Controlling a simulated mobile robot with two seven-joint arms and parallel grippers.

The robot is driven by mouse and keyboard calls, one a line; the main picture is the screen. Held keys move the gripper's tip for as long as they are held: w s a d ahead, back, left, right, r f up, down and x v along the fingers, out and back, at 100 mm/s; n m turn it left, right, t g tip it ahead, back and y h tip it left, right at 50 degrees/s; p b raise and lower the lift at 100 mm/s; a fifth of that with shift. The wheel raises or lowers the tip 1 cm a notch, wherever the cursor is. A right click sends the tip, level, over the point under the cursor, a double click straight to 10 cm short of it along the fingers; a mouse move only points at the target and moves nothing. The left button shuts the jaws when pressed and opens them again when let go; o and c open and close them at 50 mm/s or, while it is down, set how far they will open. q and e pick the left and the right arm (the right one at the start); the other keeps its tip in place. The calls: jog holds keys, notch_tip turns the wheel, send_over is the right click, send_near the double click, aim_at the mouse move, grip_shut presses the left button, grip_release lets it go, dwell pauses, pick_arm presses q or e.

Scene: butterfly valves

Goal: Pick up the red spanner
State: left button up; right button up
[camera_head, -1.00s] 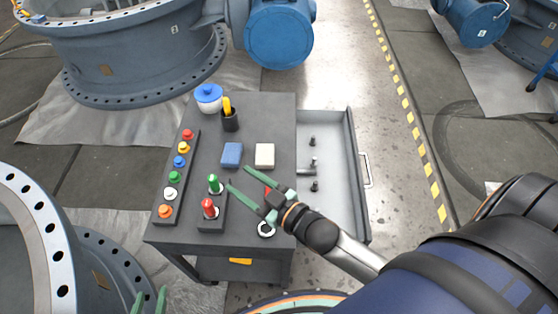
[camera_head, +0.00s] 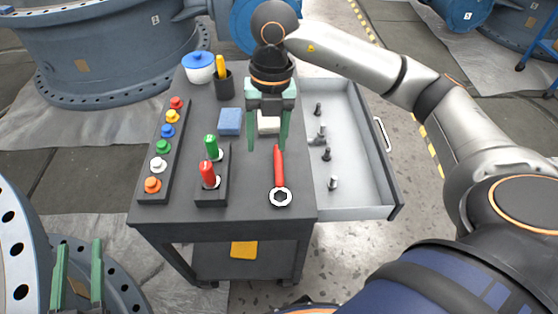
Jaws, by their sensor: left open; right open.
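The red spanner (camera_head: 279,170) lies on the dark cart top (camera_head: 245,200), its ring end toward the front edge and its red handle pointing away. My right gripper (camera_head: 267,147) is open, with its green fingers pointing down above the cart, just behind and to the left of the spanner's handle. It holds nothing, and the spanner looks free of the fingers. My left gripper (camera_head: 77,278) is open and empty at the lower left, away from the cart.
A black block holds a green-handled tool (camera_head: 211,148) and a red-handled tool (camera_head: 208,174) left of the spanner. A row of coloured buttons (camera_head: 162,146) is further left. Blue (camera_head: 229,121) and white (camera_head: 268,124) blocks lie behind. An open drawer (camera_head: 355,165) with several bolts extends right.

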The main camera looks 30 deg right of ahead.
jog(key=d+h, duration=0.1)
jog(key=d, duration=0.1)
jog(key=m+b, duration=0.1)
jog(key=b, duration=0.1)
send_over(279, 166)
jog(key=f, duration=0.6)
jog(key=shift+s+a, duration=0.3)
jog(key=shift+s, duration=0.05)
jog(key=shift+f, duration=0.3)
jog(key=f, duration=0.1)
jog(key=f+b, duration=0.1)
jog(key=f, duration=0.2)
jog(key=shift+w+d+b, duration=0.3)
jog(key=shift+f, duration=0.6)
pick_arm(q)
jog(key=s+d+r+m+t+h, duration=0.1)
jog(key=s+r+m+t+h, duration=0.1)
jog(key=r+h, duration=0.3)
jog(key=s+r+m+t+h, duration=0.2)
jog(key=s+r+m+h, duration=0.2)
jog(key=r, duration=0.6)
jog(key=shift+s+d+m+h, duration=0.4)
jog(key=shift+s+m, duration=0.3)
jog(key=shift+m, duration=0.1)
jog(key=shift+r, duration=0.1)
pick_arm(e)
jog(key=shift+c, duration=0.3)
grip_shut()
